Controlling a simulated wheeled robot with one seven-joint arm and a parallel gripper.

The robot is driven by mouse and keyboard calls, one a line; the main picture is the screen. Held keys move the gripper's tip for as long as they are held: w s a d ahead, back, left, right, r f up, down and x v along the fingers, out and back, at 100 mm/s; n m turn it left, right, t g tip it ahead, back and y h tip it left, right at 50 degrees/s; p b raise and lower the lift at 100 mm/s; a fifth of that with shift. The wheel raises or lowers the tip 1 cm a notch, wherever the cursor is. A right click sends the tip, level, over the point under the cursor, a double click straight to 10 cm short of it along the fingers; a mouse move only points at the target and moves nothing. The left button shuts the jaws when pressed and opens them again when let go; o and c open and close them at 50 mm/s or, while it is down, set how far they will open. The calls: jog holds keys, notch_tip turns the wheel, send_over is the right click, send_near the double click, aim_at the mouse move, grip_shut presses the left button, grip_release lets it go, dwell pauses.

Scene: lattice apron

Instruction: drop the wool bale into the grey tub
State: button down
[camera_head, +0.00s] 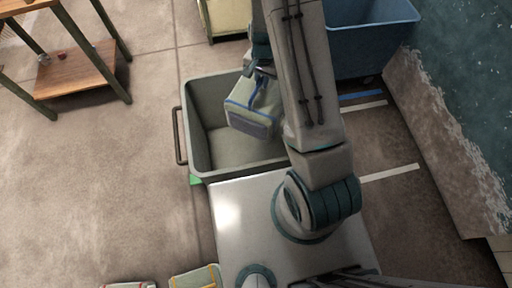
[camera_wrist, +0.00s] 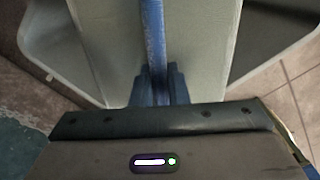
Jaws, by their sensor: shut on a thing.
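The wool bale (camera_head: 252,107), pale grey-green with a blue strap, hangs from my gripper (camera_head: 262,72) over the grey tub (camera_head: 199,136). The bale is slightly tilted and appears within the tub's outline. In the wrist view my gripper (camera_wrist: 159,88) is shut around the bale's blue strap, and the pale bale (camera_wrist: 110,50) fills the middle. The tub's light rim (camera_wrist: 60,80) shows on both sides of it. The tub's visible floor is bare. My arm hides the tub's right side, and the bale's height above the floor is hard to tell.
A blue tub (camera_head: 372,45) stands at the upper right, partly behind my arm. A yellowish container (camera_head: 229,18) is at the top. A wooden table (camera_head: 75,72) stands at left. Strapped bales (camera_head: 195,278) lie at the bottom edge. Water (camera_head: 462,75) lies beyond the stone edge at right.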

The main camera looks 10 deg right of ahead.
aim_at(262, 92)
jog(key=shift+w+f+b, duration=0.1)
jog(key=shift+f+b, duration=1.85)
jog(key=shift+f, duration=1.15)
jog(key=c, duration=1.4)
grip_release()
jog(key=shift+o, duration=0.3)
jog(key=shift+f, duration=0.1)
notch_tip(262, 92, up, 14)
